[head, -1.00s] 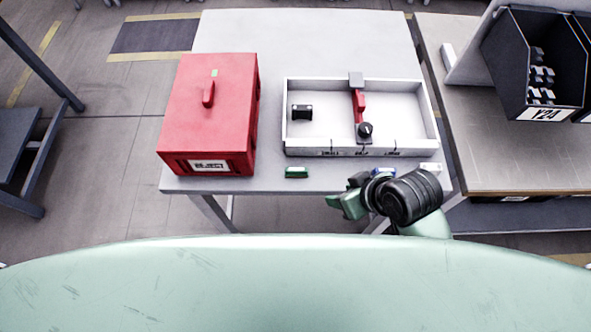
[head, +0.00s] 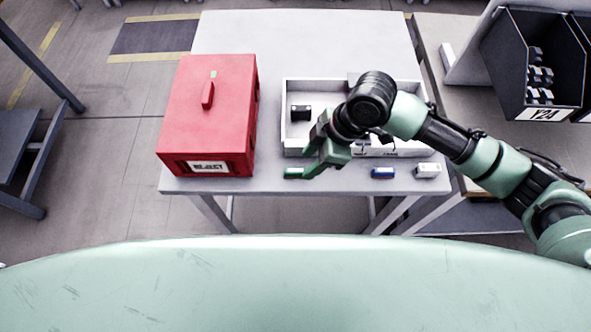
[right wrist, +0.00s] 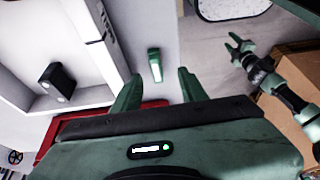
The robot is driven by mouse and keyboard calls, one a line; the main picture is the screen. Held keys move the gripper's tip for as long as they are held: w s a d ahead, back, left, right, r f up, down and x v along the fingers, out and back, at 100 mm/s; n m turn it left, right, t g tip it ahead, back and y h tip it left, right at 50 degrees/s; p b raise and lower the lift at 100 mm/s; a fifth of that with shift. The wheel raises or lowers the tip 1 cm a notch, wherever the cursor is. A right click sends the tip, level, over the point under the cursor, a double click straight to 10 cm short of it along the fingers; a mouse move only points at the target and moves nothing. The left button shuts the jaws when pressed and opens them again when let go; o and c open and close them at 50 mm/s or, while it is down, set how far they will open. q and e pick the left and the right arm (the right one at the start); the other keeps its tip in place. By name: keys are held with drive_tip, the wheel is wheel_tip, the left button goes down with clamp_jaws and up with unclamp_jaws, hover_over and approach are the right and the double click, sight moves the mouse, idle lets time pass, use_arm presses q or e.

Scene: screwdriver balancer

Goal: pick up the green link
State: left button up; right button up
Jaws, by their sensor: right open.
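The green link (head: 293,173) lies on the table near its front edge, between the red box and my right gripper. My right gripper (head: 308,158) is open and empty, just above and beside the link; the head view does not show whether they touch. In the right wrist view the green link (right wrist: 154,65), with a pale strip on its face, lies beyond the fingertips, roughly in line with the gap of my right gripper (right wrist: 157,78).
A red box (head: 205,120) stands at the left. A white tray (head: 285,118) holding a black block (head: 300,112) is behind the gripper, partly hidden by my arm. A blue piece (head: 383,173) and a white piece (head: 427,170) lie along the front edge at the right.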

sight(295, 170)
drive_tip(key=x, duration=0.2)
drive_tip(key=p+x, duration=0.1)
drive_tip(key=x, duration=0.3)
drive_tip(key=shift+w+a+f, duration=0.2)
drive_tip(key=shift+w+a, duration=0.15)
drive_tip(key=shift+a, duration=0.25)
clamp_jaws()
